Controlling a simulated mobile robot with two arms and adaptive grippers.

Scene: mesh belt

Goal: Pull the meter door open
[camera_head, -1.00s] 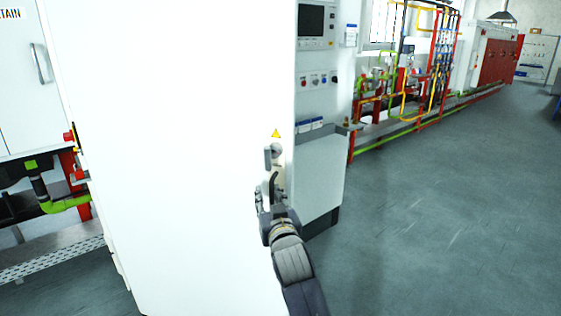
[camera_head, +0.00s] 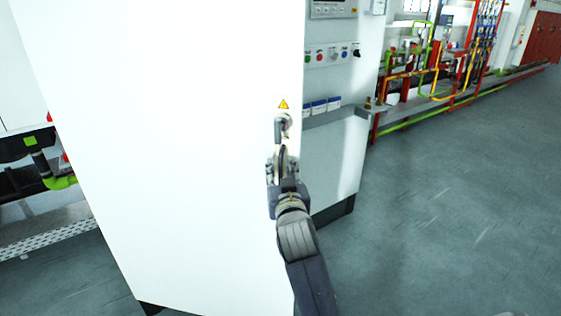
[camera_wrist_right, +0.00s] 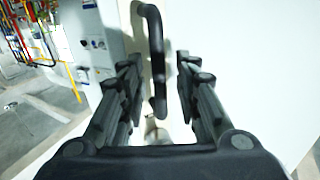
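The meter door (camera_head: 190,120) is a large white panel filling the left and middle of the head view. Its dark handle (camera_head: 279,132) sits by the right edge, under a yellow triangle sticker. My right gripper (camera_head: 281,162) is at the lower part of the handle. In the right wrist view, the handle (camera_wrist_right: 156,60) stands between the two fingers of my right gripper (camera_wrist_right: 158,80), with a visible gap on each side, so it looks open. I cannot tell whether the door stands ajar. My left gripper is not in view.
A control panel (camera_head: 333,80) with buttons and a small ledge stands right of the door. Colored pipes (camera_head: 440,70) run along the back right. The grey floor (camera_head: 450,220) at right is clear. A metal grating (camera_head: 45,240) lies at lower left.

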